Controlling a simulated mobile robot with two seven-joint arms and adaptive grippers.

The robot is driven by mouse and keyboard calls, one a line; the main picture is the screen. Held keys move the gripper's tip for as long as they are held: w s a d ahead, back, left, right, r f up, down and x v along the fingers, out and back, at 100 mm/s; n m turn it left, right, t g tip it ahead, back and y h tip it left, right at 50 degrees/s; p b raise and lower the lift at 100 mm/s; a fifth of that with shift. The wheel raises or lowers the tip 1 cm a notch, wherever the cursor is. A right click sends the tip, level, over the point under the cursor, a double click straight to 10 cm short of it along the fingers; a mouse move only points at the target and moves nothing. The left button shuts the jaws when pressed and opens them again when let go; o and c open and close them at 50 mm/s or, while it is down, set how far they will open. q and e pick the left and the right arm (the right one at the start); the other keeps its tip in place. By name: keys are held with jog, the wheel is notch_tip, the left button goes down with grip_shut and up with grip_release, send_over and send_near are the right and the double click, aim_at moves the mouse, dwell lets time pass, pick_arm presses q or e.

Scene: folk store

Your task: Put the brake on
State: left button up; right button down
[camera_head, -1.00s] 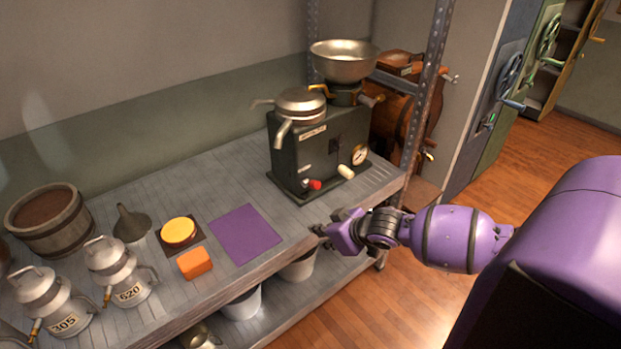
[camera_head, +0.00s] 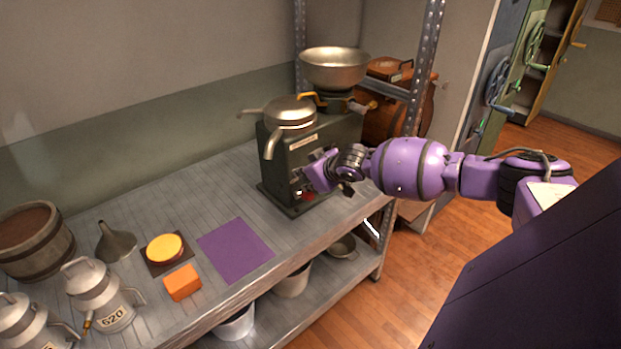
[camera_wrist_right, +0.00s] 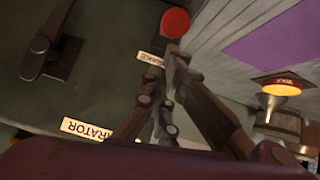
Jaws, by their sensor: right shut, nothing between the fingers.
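A dark green separator machine (camera_head: 278,160) stands on the metal shelf, with a metal bowl and spouts on top. Its front carries a lever with a round red knob, which shows in the right wrist view (camera_wrist_right: 175,22) beside a small label reading "BRAKE" (camera_wrist_right: 151,59). My right gripper (camera_head: 303,187) is at the machine's front and partly hides the controls in the head view. In the right wrist view its fingers (camera_wrist_right: 170,75) are shut and empty, with their tips close to the red knob; I cannot tell whether they touch. My left gripper is not in view.
A purple mat (camera_head: 235,250), an orange block (camera_head: 182,282), a yellow disc (camera_head: 165,247), a funnel (camera_head: 116,240), a wooden tub (camera_head: 38,245) and milk cans (camera_head: 100,295) stand on the shelf to the left. A metal post (camera_head: 424,80) rises behind my right arm.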

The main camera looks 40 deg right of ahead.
jog(key=shift+w+f, duration=0.3)
jog(key=shift+w, duration=0.05)
jog(key=shift+s+f, duration=0.15)
jog(key=shift+s+t, duration=0.25)
jog(key=shift+t, duration=0.15)
